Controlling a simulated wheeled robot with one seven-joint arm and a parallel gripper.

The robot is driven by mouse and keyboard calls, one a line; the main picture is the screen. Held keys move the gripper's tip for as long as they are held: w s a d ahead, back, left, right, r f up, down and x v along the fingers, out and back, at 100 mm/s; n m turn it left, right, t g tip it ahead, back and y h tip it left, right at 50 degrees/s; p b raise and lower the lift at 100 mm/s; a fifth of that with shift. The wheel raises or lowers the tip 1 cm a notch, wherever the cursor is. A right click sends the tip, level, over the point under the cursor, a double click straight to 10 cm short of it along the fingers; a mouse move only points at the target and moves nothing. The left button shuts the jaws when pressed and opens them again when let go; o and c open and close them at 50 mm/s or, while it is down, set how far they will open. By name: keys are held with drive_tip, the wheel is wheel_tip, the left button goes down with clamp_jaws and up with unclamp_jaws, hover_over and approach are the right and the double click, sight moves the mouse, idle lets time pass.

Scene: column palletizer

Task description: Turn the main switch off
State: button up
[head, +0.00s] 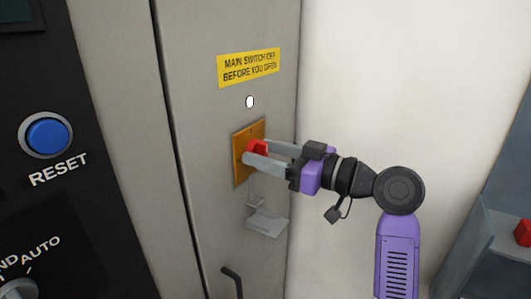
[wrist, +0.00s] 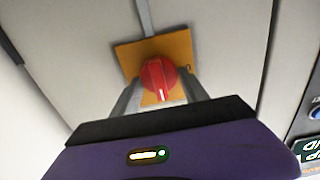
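The main switch is a red rotary knob (head: 257,147) on an orange-yellow plate (head: 241,172), mounted on a grey cabinet door. In the wrist view the knob (wrist: 158,73) is round, with a raised grip and a white mark at its lower end. My gripper (head: 256,150) reaches in from the right, with its two fingers apart on either side of the knob. In the wrist view my gripper (wrist: 160,88) has one finger left and one right of the knob. I cannot tell whether the fingers touch it. The fingers hide part of the knob and plate.
A yellow label (head: 249,68) reading "MAIN SWITCH OFF BEFORE YOU OPEN" is above the switch. A grey bracket (head: 267,223) sticks out below it, and a dark door handle (head: 233,281) is lower. A blue RESET button (head: 46,134) is on the black panel at left.

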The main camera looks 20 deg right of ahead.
drive_tip(key=c, duration=0.3)
drive_tip(key=shift+f+n+b, duration=0.1)
drive_tip(key=shift+n+b, duration=0.2)
drive_tip(key=shift+b, duration=0.35)
drive_tip(key=n+b, duration=0.2)
drive_tip(key=b, duration=0.2)
drive_tip(key=shift+f+n+b, duration=0.2)
drive_tip(key=shift+n+b, duration=0.1)
drive_tip(key=shift+n, duration=0.1)
drive_tip(key=n+b, duration=0.5)
drive_tip(key=b, duration=0.2)
drive_tip(key=shift+s+a+n, duration=0.1)
drive_tip(key=shift+a+n, duration=0.05)
drive_tip(key=shift+n, duration=0.15)
drive_tip(key=n+b, duration=0.5)
drive_tip(key=b, duration=0.1)
drive_tip(key=shift+a+f, duration=0.1)
drive_tip(key=shift+n+b, duration=1.5)
drive_tip(key=shift+n, duration=0.3)
drive_tip(key=shift+a, duration=0.1)
